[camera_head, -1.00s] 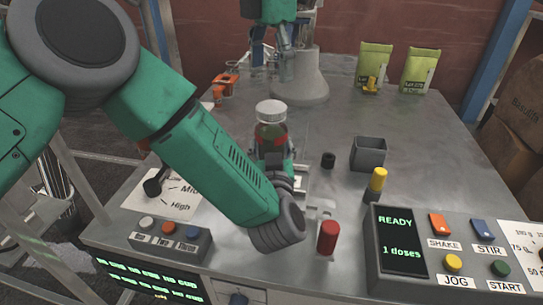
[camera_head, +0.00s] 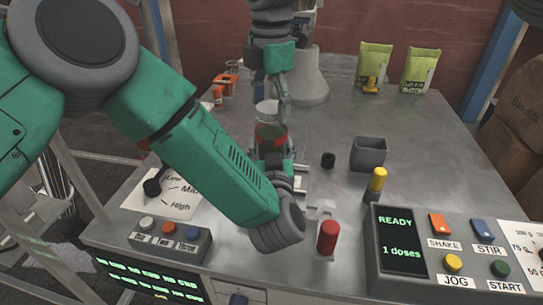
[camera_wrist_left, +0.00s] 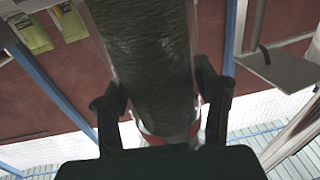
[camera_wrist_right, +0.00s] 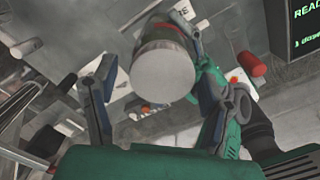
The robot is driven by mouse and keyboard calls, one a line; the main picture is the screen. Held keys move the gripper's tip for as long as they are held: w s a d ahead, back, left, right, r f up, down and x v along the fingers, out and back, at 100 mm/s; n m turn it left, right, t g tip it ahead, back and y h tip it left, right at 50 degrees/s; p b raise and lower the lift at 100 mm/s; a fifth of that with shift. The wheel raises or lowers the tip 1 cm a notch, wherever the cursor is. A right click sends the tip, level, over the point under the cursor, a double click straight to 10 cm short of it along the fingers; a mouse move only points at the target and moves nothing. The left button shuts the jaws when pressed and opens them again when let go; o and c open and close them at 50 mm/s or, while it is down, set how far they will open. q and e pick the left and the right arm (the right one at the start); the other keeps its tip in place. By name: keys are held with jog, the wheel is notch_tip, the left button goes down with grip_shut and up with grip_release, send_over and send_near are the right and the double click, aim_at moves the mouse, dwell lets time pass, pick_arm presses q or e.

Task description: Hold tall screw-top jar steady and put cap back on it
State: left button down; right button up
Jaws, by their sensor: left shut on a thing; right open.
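The tall jar (camera_head: 268,132) stands upright near the table's middle, with dark contents and a red and green band. Its pale grey cap (camera_head: 267,108) sits on its top; how tightly it is seated I cannot tell. My left gripper (camera_head: 271,158) is shut around the jar's body. In the left wrist view the dark jar (camera_wrist_left: 150,60) fills the space between the fingers (camera_wrist_left: 163,105). My right gripper (camera_head: 272,92) is open, pointing down over the jar. In the right wrist view the cap (camera_wrist_right: 160,72) lies between its spread fingers (camera_wrist_right: 150,75).
A red cylinder (camera_head: 327,237) stands near the front, beside the control panel (camera_head: 400,245). A grey bell-shaped vessel (camera_head: 308,80) stands behind.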

jog(key=c, duration=1.2)
jog(key=m, duration=0.8)
jog(key=shift+w, duration=0.1)
pick_arm(q)
jog(key=shift+s+d, duration=0.1)
pick_arm(e)
jog(key=m, duration=0.5)
jog(key=shift+m, duration=0.3)
jog(key=o, duration=1.1)
jog(key=shift+o, duration=0.8)
